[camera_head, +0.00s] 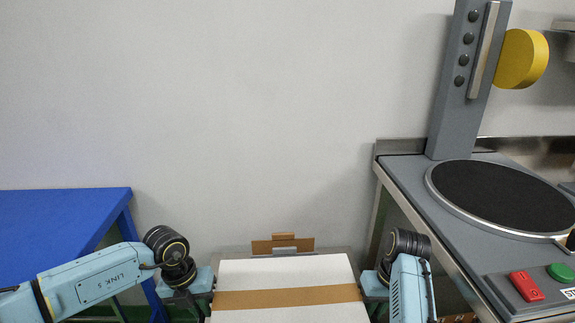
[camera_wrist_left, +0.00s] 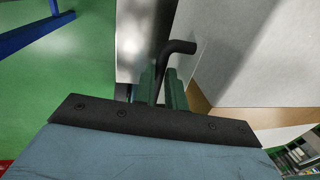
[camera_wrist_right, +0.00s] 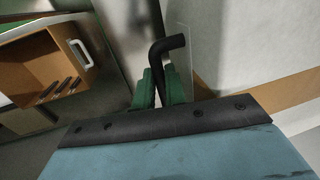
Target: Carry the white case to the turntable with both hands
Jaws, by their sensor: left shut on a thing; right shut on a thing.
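The white case (camera_head: 285,272) with a brown tape band is held between my two grippers at the bottom middle of the head view. My left gripper (camera_wrist_left: 165,90) is shut on a black bent handle (camera_wrist_left: 178,47) at the case's side. My right gripper (camera_wrist_right: 158,88) is shut on a matching black handle (camera_wrist_right: 167,46) on the other side. In the head view both gripper tips are hidden beside the case. The turntable (camera_head: 500,193), a black round disc with a metal rim, stands to the right on a grey machine top, apart from the case.
The grey machine (camera_head: 405,168) has an upright column (camera_head: 455,100) with a yellow part (camera_head: 520,58), plus red (camera_head: 526,286) and green (camera_head: 560,272) buttons. A blue table (camera_head: 60,225) stands at left. An open brown box (camera_wrist_right: 40,62) shows in the right wrist view.

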